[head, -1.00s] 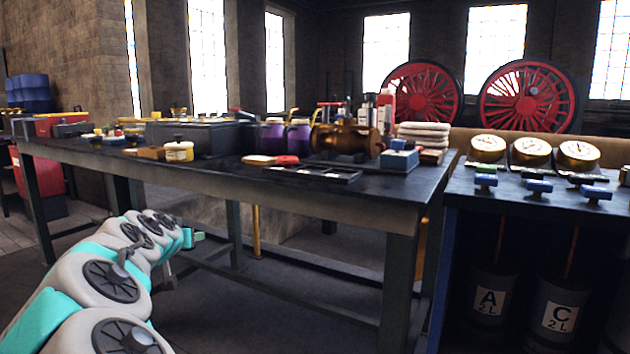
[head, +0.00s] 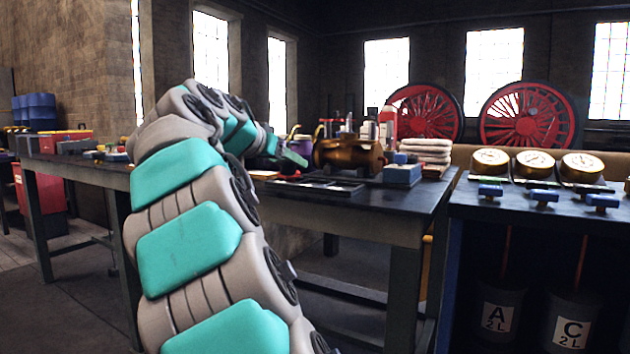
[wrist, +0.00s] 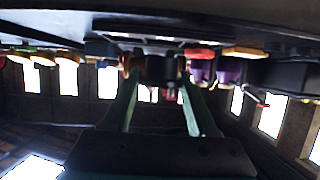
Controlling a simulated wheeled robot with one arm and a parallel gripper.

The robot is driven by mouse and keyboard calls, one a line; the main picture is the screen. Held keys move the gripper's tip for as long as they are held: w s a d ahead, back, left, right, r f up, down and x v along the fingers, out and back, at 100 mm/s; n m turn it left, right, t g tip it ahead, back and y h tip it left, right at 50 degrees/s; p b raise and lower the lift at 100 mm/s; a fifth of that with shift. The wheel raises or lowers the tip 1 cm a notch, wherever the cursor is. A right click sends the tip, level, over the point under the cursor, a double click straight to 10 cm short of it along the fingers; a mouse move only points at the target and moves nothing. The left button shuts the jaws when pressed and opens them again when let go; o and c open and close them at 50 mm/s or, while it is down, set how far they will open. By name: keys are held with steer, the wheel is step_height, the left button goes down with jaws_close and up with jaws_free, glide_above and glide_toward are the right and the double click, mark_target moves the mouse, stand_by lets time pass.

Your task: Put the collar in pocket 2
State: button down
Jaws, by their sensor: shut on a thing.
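My gripper (head: 292,158) reaches over the near bench, left of the bronze cylinder, in the head view. In the wrist view, which looks upside down, the two green fingers of my gripper (wrist: 161,72) close on a small dark piece (wrist: 160,66), taken to be the collar. Its shape is hard to make out, and in the head view I cannot make it out. A flat dark tray (head: 318,186) lies on the bench front, just below and right of my gripper. Its pockets and any numbers are too small to tell.
The bronze cylinder (head: 348,155) and a blue block (head: 402,175) stand on the bench (head: 370,205) right of my gripper. Folded cloths (head: 426,149) lie behind. Gauges (head: 535,163) and blue valve handles (head: 545,195) are on the right bench. My arm hides the bench's left middle.

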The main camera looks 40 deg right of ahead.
steer(key=w+d, duration=0.1)
steer(key=d, duration=0.3)
steer(key=w+d+f, duration=0.1)
steer(key=w+d, duration=0.1)
steer(key=d, duration=0.2)
steer(key=w+d+p, duration=0.1)
steer(key=w+d, duration=0.1)
steer(key=d, duration=0.2)
steer(key=shift+w+f, duration=0.2)
steer(key=shift+w, duration=0.05)
steer(key=shift+a+f+b, duration=0.1)
steer(key=shift+f+b, duration=0.4)
steer(key=shift+f, duration=1.25)
steer(key=shift+c, duration=2.3)
jaws_free()
steer(key=v, duration=1.2)
steer(key=shift+s, duration=0.1)
